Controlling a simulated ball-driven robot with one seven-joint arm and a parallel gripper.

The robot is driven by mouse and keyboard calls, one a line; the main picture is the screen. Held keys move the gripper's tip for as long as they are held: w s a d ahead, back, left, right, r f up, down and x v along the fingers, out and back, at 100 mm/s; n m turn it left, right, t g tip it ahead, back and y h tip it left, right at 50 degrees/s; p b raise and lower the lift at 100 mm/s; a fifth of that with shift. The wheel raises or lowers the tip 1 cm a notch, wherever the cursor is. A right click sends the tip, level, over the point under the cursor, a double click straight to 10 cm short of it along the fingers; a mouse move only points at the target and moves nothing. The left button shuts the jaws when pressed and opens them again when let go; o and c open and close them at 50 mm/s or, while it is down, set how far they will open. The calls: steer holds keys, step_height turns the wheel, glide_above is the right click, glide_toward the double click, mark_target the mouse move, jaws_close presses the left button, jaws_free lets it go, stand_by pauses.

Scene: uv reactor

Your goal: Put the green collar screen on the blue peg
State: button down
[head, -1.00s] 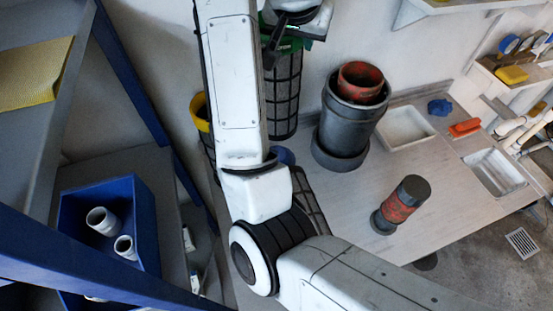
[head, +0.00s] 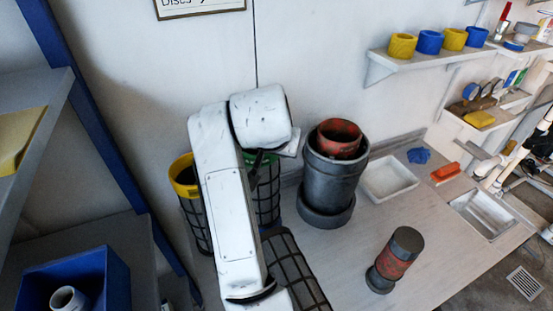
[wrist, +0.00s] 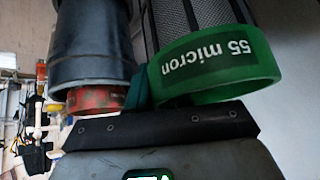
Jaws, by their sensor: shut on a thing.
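The green collar screen (head: 268,195) is a dark mesh cylinder, upright at the back left of the bench, partly hidden behind my arm. Its green collar (wrist: 215,65), marked "55 micron", fills the upper right of the wrist view. My gripper (head: 257,160) is at the collar and shut on it; the arm hides most of the grip in the head view. In the wrist view, one teal finger shows beside the collar's left side. I cannot clearly make out the blue peg; the screen and my arm cover the area below.
A yellow-collared screen (head: 187,178) stands just left. A dark vessel (head: 328,183) with a red inner ring stands close right. Another mesh screen (head: 293,268) lies in front. A red-and-black cylinder (head: 395,260) stands on the bench (head: 345,255); bare bench surrounds it.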

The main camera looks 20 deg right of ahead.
step_height(320, 180, down, 3)
steer(key=shift+r, duration=0.1)
steer(key=c, duration=1)
jaws_free()
steer(key=shift+c, duration=0.2)
steer(key=v, duration=1.2)
steer(key=shift+b, duration=0.45)
